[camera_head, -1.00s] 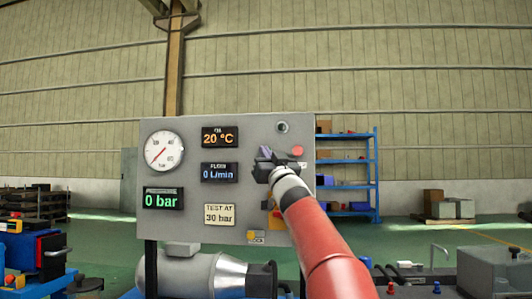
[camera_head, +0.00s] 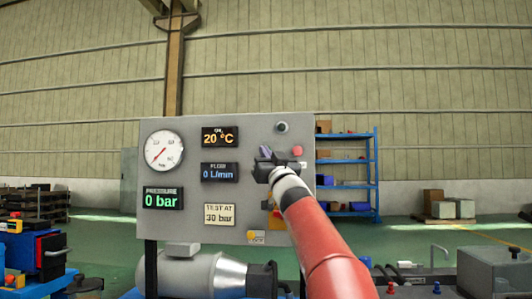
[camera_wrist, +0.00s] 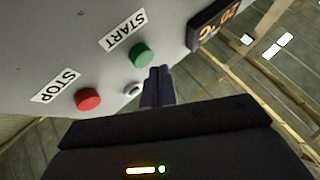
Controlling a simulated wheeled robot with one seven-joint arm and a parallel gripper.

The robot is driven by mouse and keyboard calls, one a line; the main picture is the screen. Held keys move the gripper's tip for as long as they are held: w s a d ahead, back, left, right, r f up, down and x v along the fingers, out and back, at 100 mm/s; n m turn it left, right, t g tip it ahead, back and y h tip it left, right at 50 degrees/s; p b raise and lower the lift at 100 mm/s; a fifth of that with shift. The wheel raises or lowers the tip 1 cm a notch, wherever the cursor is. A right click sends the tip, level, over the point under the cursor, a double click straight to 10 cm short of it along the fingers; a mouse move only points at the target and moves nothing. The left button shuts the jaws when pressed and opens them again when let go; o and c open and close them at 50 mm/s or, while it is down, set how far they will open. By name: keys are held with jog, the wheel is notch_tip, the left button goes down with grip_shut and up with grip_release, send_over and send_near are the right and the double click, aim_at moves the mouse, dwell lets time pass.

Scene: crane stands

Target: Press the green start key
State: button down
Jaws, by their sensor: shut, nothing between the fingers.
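The green start key (camera_wrist: 141,55) shows in the wrist view on the grey panel, beside a label reading START (camera_wrist: 123,30). The red stop key (camera_wrist: 88,99) is to its lower left, by a STOP label. My gripper (camera_wrist: 160,74) is shut and empty, its fingertips close to the green key, just below and right of it in that view. I cannot tell whether they touch the panel. In the head view my gripper (camera_head: 266,154) is in front of the panel's right part and hides the green key; the red key (camera_head: 297,151) shows beside it.
The grey panel (camera_head: 262,202) carries a round gauge (camera_head: 164,151) and displays reading 20 °C (camera_head: 220,137), 0 L/min (camera_head: 219,172) and 0 bar (camera_head: 163,199). A plate reads TEST AT 30 bar (camera_head: 220,215). A blue shelf (camera_head: 347,162) stands behind it at right.

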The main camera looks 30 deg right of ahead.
jog(key=shift+w+d+p, duration=0.25)
jog(key=shift+w+p, duration=0.1)
jog(key=shift+p, duration=0.1)
jog(key=shift+w+d+p, duration=0.3)
jog(key=shift+w+p, duration=0.15)
dwell(0.7)
jog(key=shift+s, duration=0.1)
jog(key=shift+s+a+b, duration=0.55)
jog(key=shift+s, duration=0.15)
jog(key=shift+s+a+b, duration=0.4)
jog(key=shift+s+a, duration=0.05)
jog(key=shift+s, duration=0.25)
jog(key=shift+s+a+b, duration=0.35)
jog(key=shift+s+a, duration=0.1)
jog(key=shift+s, duration=0.25)
jog(key=shift+s+a+b, duration=0.4)
jog(key=shift+s+a, duration=0.05)
jog(key=shift+s, duration=0.25)
